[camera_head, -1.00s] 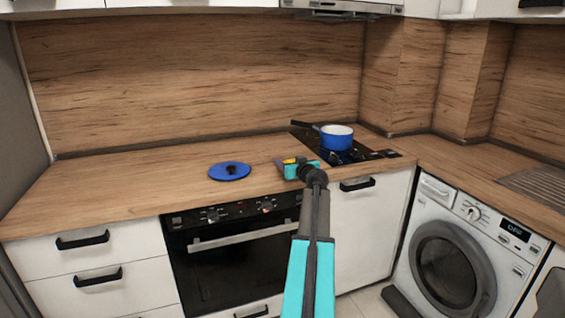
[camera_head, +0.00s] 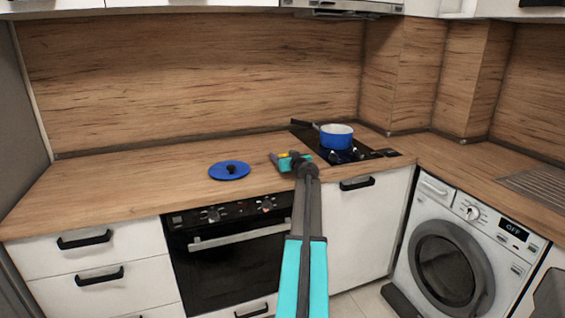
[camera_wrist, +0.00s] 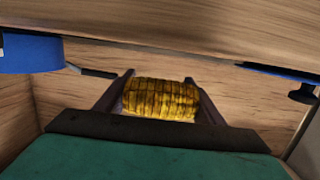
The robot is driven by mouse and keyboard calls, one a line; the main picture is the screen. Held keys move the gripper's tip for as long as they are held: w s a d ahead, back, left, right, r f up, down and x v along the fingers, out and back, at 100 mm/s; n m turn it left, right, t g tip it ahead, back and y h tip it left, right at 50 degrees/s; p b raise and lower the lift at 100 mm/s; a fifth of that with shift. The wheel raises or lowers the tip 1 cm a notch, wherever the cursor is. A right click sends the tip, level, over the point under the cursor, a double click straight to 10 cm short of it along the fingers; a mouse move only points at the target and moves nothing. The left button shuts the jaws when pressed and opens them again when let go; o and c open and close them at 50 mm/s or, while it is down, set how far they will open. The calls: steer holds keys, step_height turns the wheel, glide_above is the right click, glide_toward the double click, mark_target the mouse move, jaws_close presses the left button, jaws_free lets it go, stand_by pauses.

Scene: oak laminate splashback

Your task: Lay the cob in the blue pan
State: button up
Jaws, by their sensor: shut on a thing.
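The yellow corn cob (camera_wrist: 160,99) is held between the two fingers of my gripper (camera_wrist: 158,98) in the wrist view. In the head view my gripper (camera_head: 283,158) is over the counter, and only a bit of the cob (camera_head: 283,155) shows. The blue pan (camera_head: 336,138) has a white inside and a dark handle. It stands upright on the hob, to the right of my gripper and a little farther back. Part of the blue pan (camera_wrist: 28,52) shows at the left edge of the wrist view.
A blue lid (camera_head: 229,171) with a dark knob lies on the wooden counter (camera_head: 120,183), left of my gripper. It also shows at the right of the wrist view (camera_wrist: 285,72). The black hob (camera_head: 368,154) lies under the pan. A wooden splashback (camera_head: 190,70) rises behind.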

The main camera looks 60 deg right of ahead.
mark_target(294, 179)
steer(key=shift+w+d, duration=0.4)
steer(key=shift+w, duration=0.1)
steer(key=shift+w+d+f, duration=0.1)
steer(key=shift+f, duration=0.75)
steer(key=shift+w+d+f, duration=0.1)
steer(key=shift+f, duration=0.7)
steer(key=shift+f+b, duration=0.2)
steer(key=shift+b, duration=0.3)
steer(key=o, duration=1.1)
steer(key=shift+r+p, duration=0.2)
steer(key=shift+p, duration=0.8)
steer(key=v, duration=0.1)
steer(key=b+v, duration=0.1)
steer(key=v, duration=0.2)
steer(key=shift+s+a+f+b, duration=0.1)
steer(key=shift+a+f+b, duration=0.1)
steer(key=shift+f+b, duration=0.15)
steer(key=shift+b+v, duration=0.65)
steer(key=shift+v, duration=4.1)
